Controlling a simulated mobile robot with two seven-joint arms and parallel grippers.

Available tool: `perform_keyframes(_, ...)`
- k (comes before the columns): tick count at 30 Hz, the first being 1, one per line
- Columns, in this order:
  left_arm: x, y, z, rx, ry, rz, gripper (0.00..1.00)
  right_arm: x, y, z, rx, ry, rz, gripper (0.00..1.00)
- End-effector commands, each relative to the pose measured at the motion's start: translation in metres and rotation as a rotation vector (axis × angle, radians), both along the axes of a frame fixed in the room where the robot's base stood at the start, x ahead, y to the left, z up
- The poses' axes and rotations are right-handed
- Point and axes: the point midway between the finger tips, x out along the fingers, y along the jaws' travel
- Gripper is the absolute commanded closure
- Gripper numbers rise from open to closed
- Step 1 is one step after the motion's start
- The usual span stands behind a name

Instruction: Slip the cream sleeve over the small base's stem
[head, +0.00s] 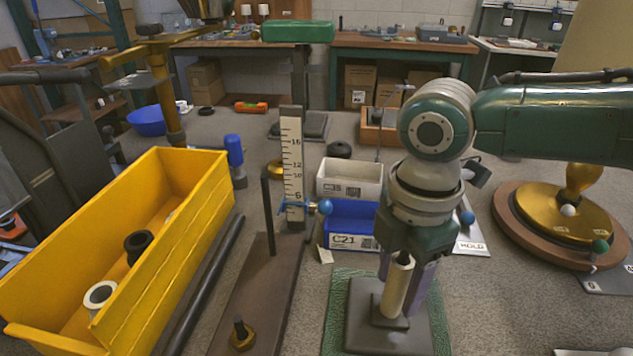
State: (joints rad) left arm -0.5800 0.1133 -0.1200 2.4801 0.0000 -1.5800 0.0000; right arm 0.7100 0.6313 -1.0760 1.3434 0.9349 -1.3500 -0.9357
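The cream sleeve (396,288) stands nearly upright over the small base (372,335), a dark grey square plate with a raised block at its middle. The sleeve's lower end is at or just above the block; I cannot tell whether it touches. A dark spot shows at its top end, and the stem cannot be made out, so I cannot tell whether the sleeve is around it. My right gripper (405,277) points down from the green and grey arm, with its fingers at the sleeve's sides, seemingly shut on it. My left gripper is not in view.
The small base is on a green mat (337,312). A yellow crate (190,235) with dark and white rings is at left. A brown board (262,315) with a post and ruler lies between. Blue bin (350,212) and white bin (350,176) stand behind; a brass round base (565,215) is right.

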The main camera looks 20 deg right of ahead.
Motion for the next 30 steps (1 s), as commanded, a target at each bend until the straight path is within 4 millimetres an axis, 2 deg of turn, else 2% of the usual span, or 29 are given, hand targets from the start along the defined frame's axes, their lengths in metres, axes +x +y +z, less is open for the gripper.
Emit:
perform_keyframes(11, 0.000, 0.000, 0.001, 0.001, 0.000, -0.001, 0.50, 0.000, 0.000, 0.004, 0.000, 0.000, 0.000, 0.35)
perform_keyframes(14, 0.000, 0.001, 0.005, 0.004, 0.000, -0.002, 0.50, 0.001, 0.000, 0.017, 0.001, -0.003, 0.002, 0.35)
perform_keyframes(24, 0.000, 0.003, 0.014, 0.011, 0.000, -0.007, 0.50, 0.001, 0.000, 0.083, 0.000, -0.003, 0.001, 0.35)
perform_keyframes(30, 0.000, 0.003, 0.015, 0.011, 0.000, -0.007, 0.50, 0.000, 0.000, 0.099, 0.000, -0.001, 0.000, 0.35)
